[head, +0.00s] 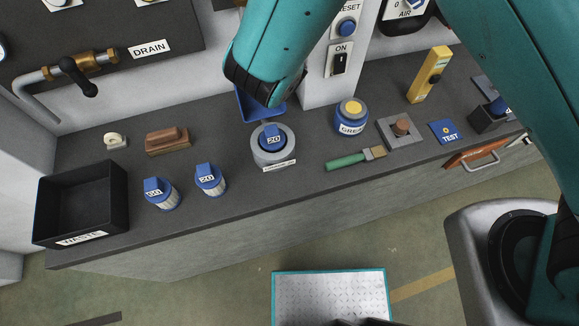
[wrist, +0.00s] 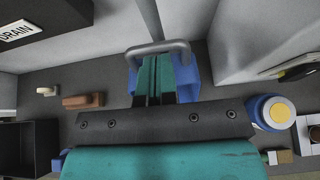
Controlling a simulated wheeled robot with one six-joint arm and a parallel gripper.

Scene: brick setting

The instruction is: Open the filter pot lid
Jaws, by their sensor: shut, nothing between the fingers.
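A blue box-like pot (head: 247,105) stands at the back of the counter against the wall, mostly hidden by my arm in the head view. In the wrist view the blue body (wrist: 187,75) shows on both sides of my fingers, with a grey bar handle (wrist: 158,47) across its far side. I take this to be the filter pot and its lid. My gripper (wrist: 154,60) is shut and empty, its teal fingers over the blue body with tips just short of or at the bar; contact cannot be told. The head view hides my gripper.
A grey ring holder (head: 256,154) with a blue-capped "20" filter stands in front. Two blue-capped filters (head: 162,195), (head: 211,181) and a black waste bin (head: 118,200) are left. A grease tub (head: 351,117) and brush (head: 350,159) are right.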

